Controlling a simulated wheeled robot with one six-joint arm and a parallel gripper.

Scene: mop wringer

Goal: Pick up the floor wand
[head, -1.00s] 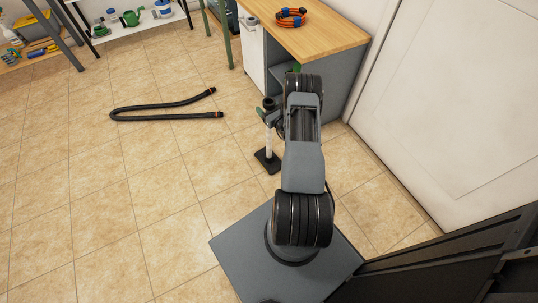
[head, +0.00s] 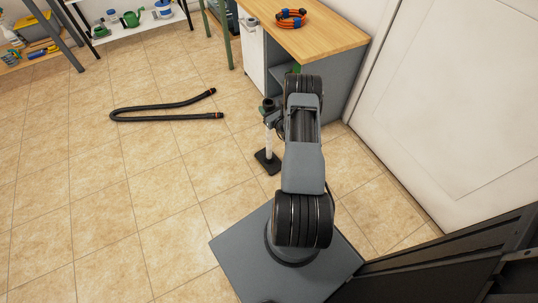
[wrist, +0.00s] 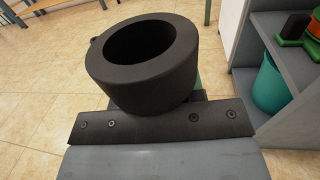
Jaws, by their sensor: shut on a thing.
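The floor wand (head: 268,143) stands upright on the tiles, with a pale shaft and a flat black foot (head: 267,163). Its dark round open top end (wrist: 105,78) fills the upper middle of the wrist view. My gripper (head: 270,118) is shut on the wand near its upper end, just below the round top. In the wrist view the dark plate of my gripper lies in front of the wand, and the fingertips are mostly hidden. The foot appears to rest on the floor.
A workbench (head: 325,38) with an orange and blue coil (head: 290,17) stands close behind the wand. A black hose (head: 165,117) lies on the floor to the left. A teal bin (wrist: 270,82) sits on the bench's lower shelf. The tiles between are clear.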

